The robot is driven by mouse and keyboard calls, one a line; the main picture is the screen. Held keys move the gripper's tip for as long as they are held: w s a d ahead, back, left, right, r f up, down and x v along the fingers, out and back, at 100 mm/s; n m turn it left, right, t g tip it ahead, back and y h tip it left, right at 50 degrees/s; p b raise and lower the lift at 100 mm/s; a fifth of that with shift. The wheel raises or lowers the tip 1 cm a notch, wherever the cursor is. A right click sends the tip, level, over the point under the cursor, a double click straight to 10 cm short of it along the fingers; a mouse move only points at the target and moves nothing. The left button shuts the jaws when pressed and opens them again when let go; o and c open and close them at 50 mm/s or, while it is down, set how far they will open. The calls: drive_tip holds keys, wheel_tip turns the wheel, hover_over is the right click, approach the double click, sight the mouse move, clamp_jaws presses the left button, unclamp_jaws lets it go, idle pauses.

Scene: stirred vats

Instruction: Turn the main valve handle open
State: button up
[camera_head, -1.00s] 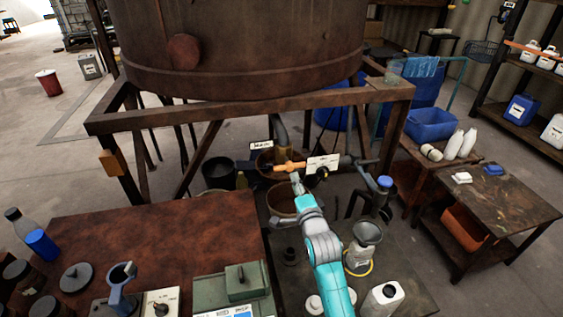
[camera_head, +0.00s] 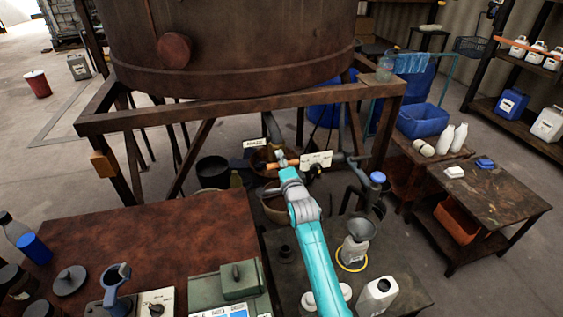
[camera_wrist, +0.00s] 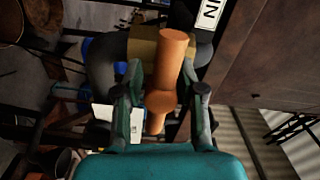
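The orange valve handle (camera_wrist: 172,62) lies between the two fingers of my gripper (camera_wrist: 165,92) in the wrist view. It is a rounded bar with a ball-shaped hub, in front of a brass-coloured valve body (camera_wrist: 143,50). The fingers stand on either side of it with gaps showing, so my gripper is open and not clamped on it. In the head view my gripper (camera_head: 281,158) is at the handle (camera_head: 271,166), under the big tank, and partly hides it. A white label with partly visible letters (camera_wrist: 209,14) is beside the valve in the wrist view.
The rusty tank (camera_head: 235,50) stands on a brown frame (camera_head: 235,117) just beyond my arm. A second white label (camera_head: 316,160) and pipework are right of my gripper. A funnel bottle (camera_head: 353,250) and a white jug (camera_head: 379,296) stand right of my arm.

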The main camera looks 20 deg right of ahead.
clamp_jaws()
drive_tip(key=shift+n, duration=0.3)
drive_tip(key=n, duration=0.8)
drive_tip(key=shift+n, duration=0.4)
drive_tip(key=n, duration=0.4)
drive_tip(key=shift+n, duration=2.2)
